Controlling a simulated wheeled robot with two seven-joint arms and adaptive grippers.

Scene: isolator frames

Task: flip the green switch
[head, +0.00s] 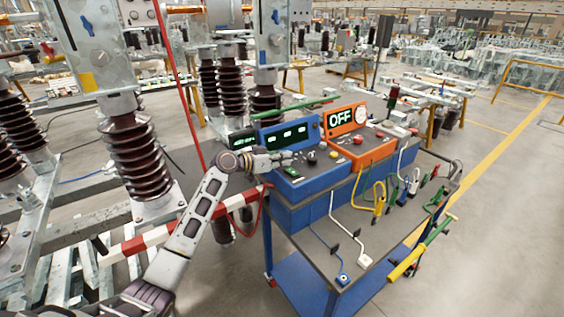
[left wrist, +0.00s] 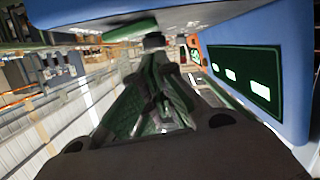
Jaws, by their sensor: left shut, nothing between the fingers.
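My left gripper (head: 284,158) reaches in from the left over the sloping control panel of the blue box (head: 300,186). Its fingers are shut and empty. A small green part (head: 292,172), which may be the green switch, shows on the panel just below the fingertips; its position is too small to read. A black knob (head: 311,157) is right of the fingertips. In the left wrist view my fingers (left wrist: 155,65) point at a dark round knob (left wrist: 154,41); whether they touch it I cannot tell. No green switch is clear there. My right gripper is out of view.
A red-and-white bar (head: 150,240) and ribbed insulators (head: 140,160) stand left. Open floor (head: 480,220) lies right.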

